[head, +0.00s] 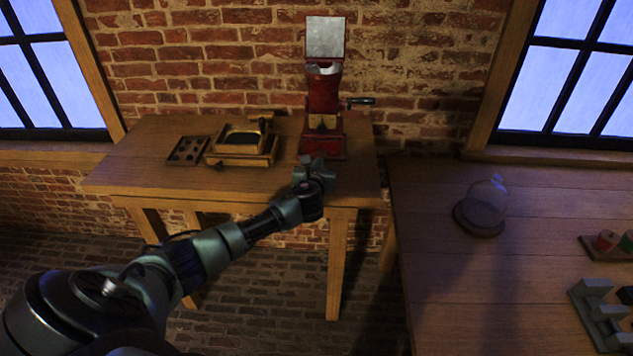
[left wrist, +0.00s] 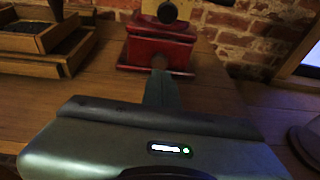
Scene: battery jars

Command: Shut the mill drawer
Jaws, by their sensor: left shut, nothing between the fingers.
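The red mill (head: 323,95) stands upright at the back of the wooden table, its pale lid panel raised and a crank on its right side. A tan drawer front (head: 322,122) shows low on the mill. In the left wrist view, the tan front (left wrist: 150,8) has a dark round knob, above the red base (left wrist: 157,50). I cannot tell how far the drawer stands out. My left gripper (head: 310,163) is shut and empty, just in front of the mill's base. Its fingers (left wrist: 160,75) point at the base; I cannot tell if they touch it. My right gripper is not in view.
A wooden box (head: 243,158) with a dark inside and a dark plate with holes (head: 187,150) lie left of the mill. A brick wall is close behind. A second table (head: 440,270) at right bears a glass dome (head: 487,195) and other small things.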

